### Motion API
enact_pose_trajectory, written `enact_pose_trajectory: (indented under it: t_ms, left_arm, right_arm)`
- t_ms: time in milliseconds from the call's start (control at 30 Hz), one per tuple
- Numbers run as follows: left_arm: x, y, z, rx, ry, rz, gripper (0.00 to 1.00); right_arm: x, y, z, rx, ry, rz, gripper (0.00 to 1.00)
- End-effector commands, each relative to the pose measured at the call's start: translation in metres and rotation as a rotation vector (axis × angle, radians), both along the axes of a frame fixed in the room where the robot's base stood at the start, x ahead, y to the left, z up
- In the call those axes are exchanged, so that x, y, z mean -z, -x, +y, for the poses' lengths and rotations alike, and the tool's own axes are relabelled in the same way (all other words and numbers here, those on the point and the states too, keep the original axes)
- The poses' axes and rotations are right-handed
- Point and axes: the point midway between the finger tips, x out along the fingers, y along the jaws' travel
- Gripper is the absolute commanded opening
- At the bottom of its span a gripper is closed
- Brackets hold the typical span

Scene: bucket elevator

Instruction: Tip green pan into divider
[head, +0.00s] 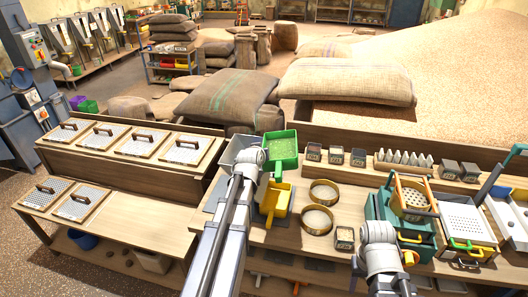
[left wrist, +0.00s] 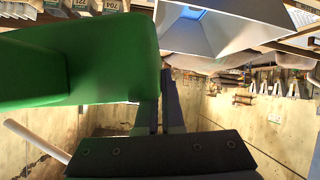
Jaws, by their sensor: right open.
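The green pan (head: 283,147) is held up over the left part of the bench, with its handle side toward my left wrist. It fills the upper left of the left wrist view (left wrist: 90,60). My left gripper (left wrist: 160,115) is shut on its edge; in the head view my own wrist hides the fingers. The divider seems to be the grey metal hopper (head: 238,148) just left of the pan, partly covered by my arm. Its sloped walls show in the left wrist view (left wrist: 225,35).
A yellow pan (head: 276,203) stands just in front of the green pan. Two brass rings (head: 318,221), small labelled boxes (head: 336,155) and a teal sieve box (head: 385,212) occupy the bench. Sacks (head: 228,97) and a grain heap (head: 470,60) lie behind.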

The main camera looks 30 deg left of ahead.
Motion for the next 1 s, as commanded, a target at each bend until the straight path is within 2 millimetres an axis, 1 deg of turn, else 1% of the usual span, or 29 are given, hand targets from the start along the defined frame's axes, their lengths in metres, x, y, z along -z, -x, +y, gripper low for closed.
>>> enact_pose_trajectory:
  t_ms: [33,100,600,667,733,1000]
  left_arm:
    - [0.005,0.0,0.002,-0.001,0.009,-0.004,0.0]
    - [0.009,0.001,0.004,-0.001,0.021,-0.007,0.0]
    - [0.036,0.005,0.021,-0.001,0.103,-0.027,0.0]
    - [0.037,0.005,0.023,-0.002,0.123,-0.033,0.0]
    - [0.032,0.005,0.023,-0.002,0.197,-0.05,0.0]
    - [0.028,0.005,0.025,-0.002,0.493,-0.122,0.0]
  right_arm:
    - [0.006,0.0,0.0,-0.001,0.0,0.0,0.5]
    - [0.009,0.0,0.0,-0.002,0.0,0.0,0.5]
    - [0.036,0.0,0.0,-0.008,0.002,0.0,0.5]
    - [0.037,0.0,0.0,-0.009,0.002,0.0,0.5]
    - [0.033,0.0,0.0,-0.008,0.002,0.0,0.5]
    - [0.038,0.0,0.0,-0.009,0.002,0.0,0.5]
